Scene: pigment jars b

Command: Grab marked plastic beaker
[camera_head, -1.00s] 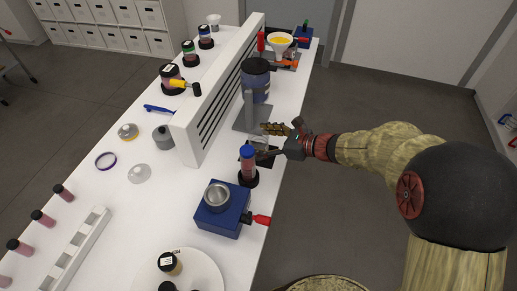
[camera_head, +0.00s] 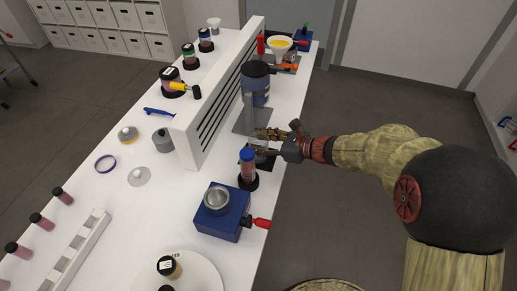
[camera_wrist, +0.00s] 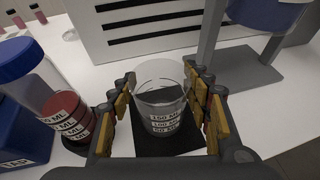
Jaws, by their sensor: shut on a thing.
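The marked plastic beaker (camera_wrist: 160,112) is clear, with dark volume labels reading 150, 100 and 50 ML. In the wrist view it stands upright between the fingers of my gripper (camera_wrist: 160,105). The fingers are closed in on its two sides. A dark square pad lies beneath it, and I cannot tell whether the beaker touches it. In the head view my gripper (camera_head: 262,142) is low over the table's right side, and I cannot make out the beaker there.
A blue-capped jar of red pigment (camera_head: 247,167) stands close beside my gripper, also at left in the wrist view (camera_wrist: 62,112). A blue device (camera_head: 222,211) sits nearer. A stand with a blue container (camera_head: 256,84) and a slotted white divider (camera_head: 215,105) are behind.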

